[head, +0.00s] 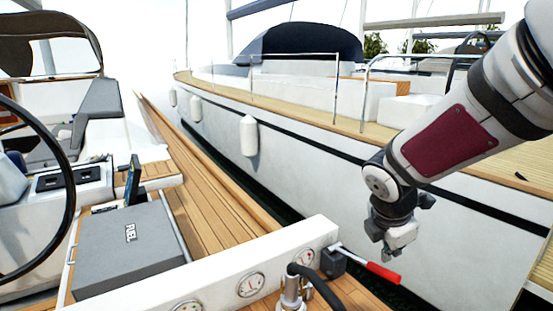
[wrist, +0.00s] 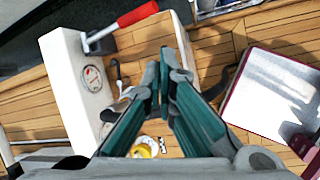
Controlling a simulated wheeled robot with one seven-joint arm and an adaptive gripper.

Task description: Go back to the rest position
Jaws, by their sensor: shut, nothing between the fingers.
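My gripper (head: 394,254) hangs at the end of my arm at the right of the head view, pointing down. It is above and apart from a red-handled lever (head: 384,273). In the wrist view, my gripper's two green fingers (wrist: 163,62) come together at the tips with nothing between them. The red-handled lever also shows at the top left of the wrist view (wrist: 137,14), clear of the fingers.
A white gauge panel (head: 285,262) carries the lever. A grey box marked FUEL (head: 135,244) and a steering wheel (head: 70,180) stand at left. A neighbouring white boat (head: 300,165) lies behind my gripper. A white-topped, red-edged thing (wrist: 270,95) is at the wrist view's right.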

